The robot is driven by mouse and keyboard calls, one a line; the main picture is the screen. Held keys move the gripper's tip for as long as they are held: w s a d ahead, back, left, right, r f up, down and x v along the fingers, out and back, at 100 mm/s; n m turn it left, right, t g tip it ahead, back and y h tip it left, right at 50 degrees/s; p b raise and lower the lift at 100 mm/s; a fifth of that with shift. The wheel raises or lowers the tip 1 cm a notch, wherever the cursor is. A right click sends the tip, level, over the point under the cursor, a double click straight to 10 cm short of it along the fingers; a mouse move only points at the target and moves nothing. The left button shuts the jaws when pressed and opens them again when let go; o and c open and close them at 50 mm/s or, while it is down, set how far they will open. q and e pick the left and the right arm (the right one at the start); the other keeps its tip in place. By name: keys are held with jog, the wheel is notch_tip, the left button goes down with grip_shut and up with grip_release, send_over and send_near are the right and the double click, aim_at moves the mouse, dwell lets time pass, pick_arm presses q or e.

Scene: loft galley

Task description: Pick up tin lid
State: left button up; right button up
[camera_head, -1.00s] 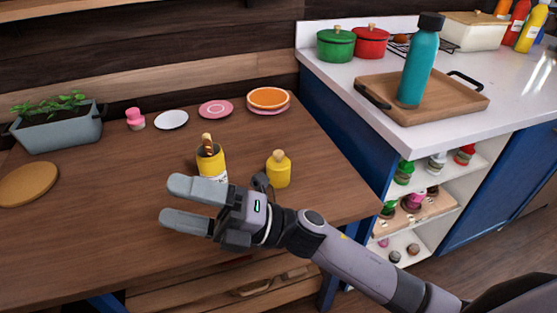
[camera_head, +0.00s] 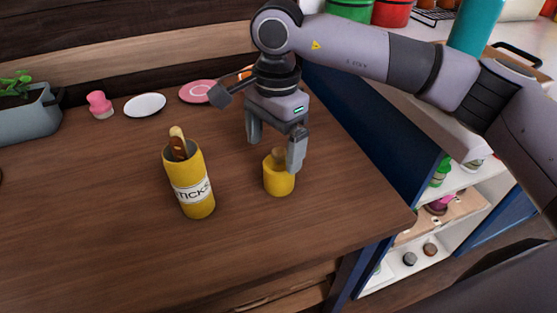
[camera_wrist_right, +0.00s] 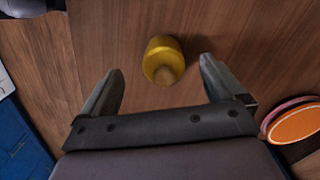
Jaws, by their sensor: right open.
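The tin lid (camera_head: 279,181) is a short yellow cylinder with a knob on top, standing upright on the wooden table near its right side. My right gripper (camera_head: 275,154) points down over it, fingers apart, one to each side of the knob in the head view. In the right wrist view the lid (camera_wrist_right: 161,54) shows between the open fingertips (camera_wrist_right: 162,66), and the jaws are empty. An open yellow tin (camera_head: 190,185) with a "STICKS" label and sticks inside stands to the left of the lid. My left gripper is not in view.
A white plate (camera_head: 145,105), a pink plate (camera_head: 196,91) and a pink item (camera_head: 100,105) stand along the back, with a grey planter (camera_head: 28,117) at the left. The table's front is clear. A blue-sided counter (camera_head: 370,150) adjoins at the right.

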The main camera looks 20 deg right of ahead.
aim_at(279, 165)
jog(key=shift+w+d+h, duration=0.3)
jog(key=shift+w+d, duration=0.1)
jog(key=shift+d, duration=0.1)
jog(key=shift+w+d+f, duration=0.1)
jog(key=shift+d+f, duration=0.05)
jog(key=shift+f, duration=0.1)
notch_tip(279, 165, down, 6)
jog(key=shift+f, duration=0.1)
jog(key=c, duration=1.1)
